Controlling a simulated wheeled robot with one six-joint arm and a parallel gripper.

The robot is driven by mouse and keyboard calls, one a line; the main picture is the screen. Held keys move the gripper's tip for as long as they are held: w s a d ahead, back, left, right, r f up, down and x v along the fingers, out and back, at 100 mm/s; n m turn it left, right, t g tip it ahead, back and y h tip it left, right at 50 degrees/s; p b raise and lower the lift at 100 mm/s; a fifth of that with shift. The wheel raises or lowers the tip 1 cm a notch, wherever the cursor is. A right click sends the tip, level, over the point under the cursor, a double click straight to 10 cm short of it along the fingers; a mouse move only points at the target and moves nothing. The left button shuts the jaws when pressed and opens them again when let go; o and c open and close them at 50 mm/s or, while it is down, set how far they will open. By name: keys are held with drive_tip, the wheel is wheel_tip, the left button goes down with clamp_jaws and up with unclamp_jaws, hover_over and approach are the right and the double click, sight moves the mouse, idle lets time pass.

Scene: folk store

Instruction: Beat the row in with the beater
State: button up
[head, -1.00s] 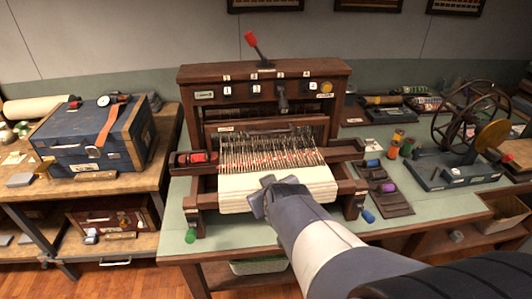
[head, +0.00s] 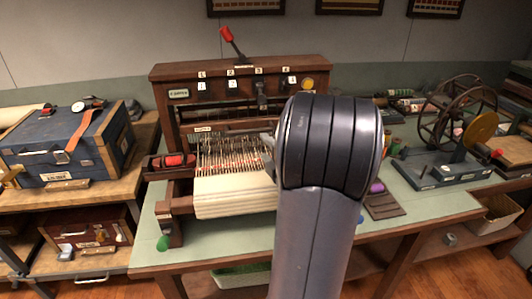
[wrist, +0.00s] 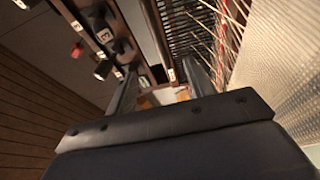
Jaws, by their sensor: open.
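The wooden loom (head: 240,72) stands on the green table, with white cloth (head: 232,197) at its front and red and white warp threads (head: 228,156) behind it. A wooden crossbar, probably the beater (head: 222,129), lies behind the threads, partly hidden by my arm. My gripper is mostly hidden behind my forearm in the head view. In the wrist view my gripper (wrist: 160,85) is open and empty between its fingers. A dark wooden bar and the comb-like reed (wrist: 190,35) are in front of it, with threads to the right. I cannot tell any contact.
A red-ended lever (head: 226,34) rises above the loom. A red shuttle (head: 175,161) lies at the loom's left side. A blue case (head: 62,145) is on the left bench and a spoked wheel (head: 455,105) stands at the right.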

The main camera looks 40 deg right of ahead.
drive_tip(key=w+d, duration=0.1)
drive_tip(key=w, duration=0.8)
drive_tip(key=shift+d+b, duration=0.35)
drive_tip(key=shift+d, duration=0.05)
drive_tip(key=shift+w, duration=0.1)
drive_tip(key=shift+c, duration=0.5)
clamp_jaws()
